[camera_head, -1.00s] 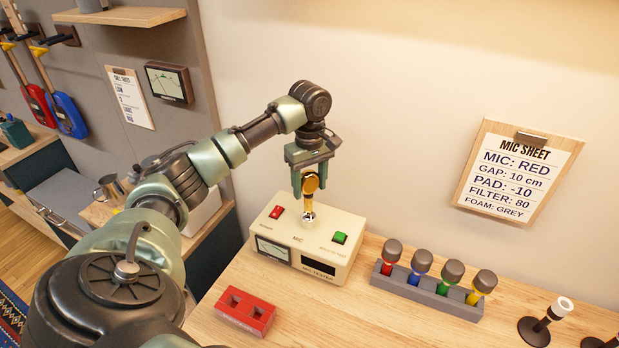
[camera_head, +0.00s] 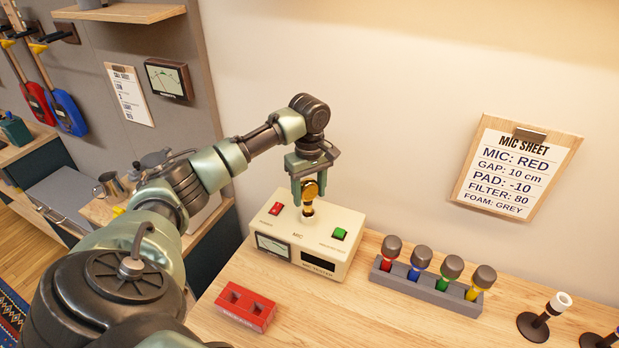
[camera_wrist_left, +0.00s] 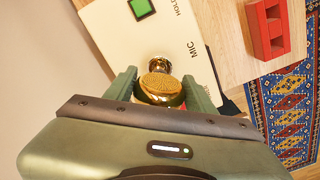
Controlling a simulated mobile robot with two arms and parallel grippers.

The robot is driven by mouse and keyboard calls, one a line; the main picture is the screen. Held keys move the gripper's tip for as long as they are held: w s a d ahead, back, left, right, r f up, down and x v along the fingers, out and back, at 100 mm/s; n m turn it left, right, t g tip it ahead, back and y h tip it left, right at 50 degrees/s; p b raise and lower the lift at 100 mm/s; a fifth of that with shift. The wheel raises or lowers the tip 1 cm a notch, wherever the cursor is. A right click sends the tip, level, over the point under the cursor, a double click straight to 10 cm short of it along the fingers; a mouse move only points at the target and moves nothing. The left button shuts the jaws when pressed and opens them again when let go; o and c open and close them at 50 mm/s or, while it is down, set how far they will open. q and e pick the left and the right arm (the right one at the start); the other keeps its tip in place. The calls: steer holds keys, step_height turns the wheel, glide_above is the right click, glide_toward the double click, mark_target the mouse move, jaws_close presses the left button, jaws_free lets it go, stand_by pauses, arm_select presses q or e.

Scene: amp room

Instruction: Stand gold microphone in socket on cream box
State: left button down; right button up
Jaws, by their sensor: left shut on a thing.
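The gold microphone (camera_head: 309,191) stands about upright over the middle of the top of the cream box (camera_head: 330,275), at the socket. Its lower end meets the socket area, but I cannot tell how deep it sits. My left gripper (camera_head: 309,184) comes down from above and is shut on the microphone near its head. In the left wrist view the gold mesh head (camera_wrist_left: 161,88) shows between the two green fingers, with the cream box (camera_wrist_left: 185,45) behind it. The socket is mostly hidden by the microphone. My right gripper is not in view.
The box top has a red switch (camera_head: 276,209) and a green button (camera_head: 339,233). A red block (camera_head: 245,307) lies in front. A grey rack (camera_head: 425,290) with several coloured microphones and a dark stand (camera_head: 534,325) are to the right. A mic sheet (camera_head: 515,168) hangs on the wall.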

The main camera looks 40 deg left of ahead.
mark_target(309, 180)
arm_select(q)
steer(key=c, duration=0.5)
jaws_free()
steer(key=shift+a, duration=0.15)
steer(key=shift+o, duration=0.3)
step_height(309, 180, up, 7)
steer(key=b, duration=0.2)
steer(key=shift+w+f+b, duration=0.1)
steer(key=shift+f+b, duration=0.1)
steer(key=shift+b, duration=0.1)
steer(key=shift+r, duration=0.55)
steer(key=shift+f, duration=0.1)
